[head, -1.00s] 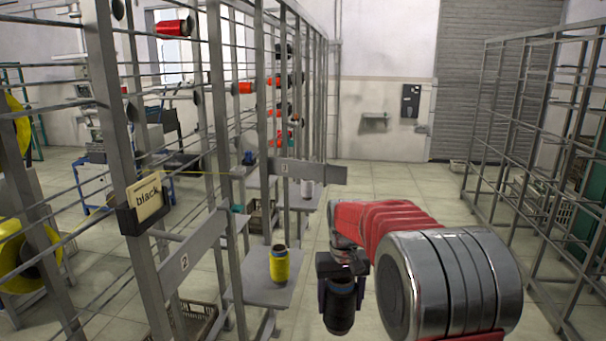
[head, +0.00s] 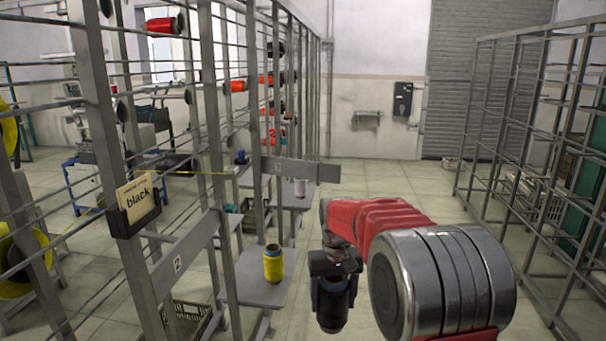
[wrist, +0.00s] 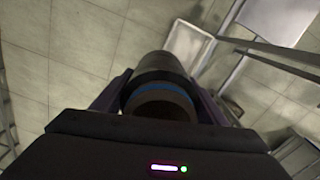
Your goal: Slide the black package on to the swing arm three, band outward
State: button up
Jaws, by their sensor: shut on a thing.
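My gripper (head: 333,272) is shut on the black package (head: 333,308) and holds it hanging below the wrist, over open floor, in the head view. In the wrist view the black package (wrist: 160,65) sits between the jaws, with a blue band (wrist: 158,88) at the end nearer the palm. Swing arm three (head: 300,170) is a grey bar with a faint numbered plate, beyond my gripper and to its left. It stands apart from the package. Its holding part is hard to make out.
A bar marked 2 (head: 178,263) is nearer on the left, beside a card reading "black" (head: 137,197). A yellow package (head: 273,264) and a white package (head: 299,188) stand on small shelves. An empty rack (head: 530,140) lines the right. The aisle floor between is clear.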

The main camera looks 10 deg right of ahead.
aim_at(333, 333)
jog(key=s+f, duration=0.1)
jog(key=f, duration=0.5)
jog(key=s+f, duration=0.1)
jog(key=f, duration=0.3)
jog(key=shift+s, duration=0.35)
jog(key=s+f, duration=0.6)
jog(key=f, duration=0.5)
jog(key=shift+s+f, duration=0.15)
jog(key=shift+s, duration=0.1)
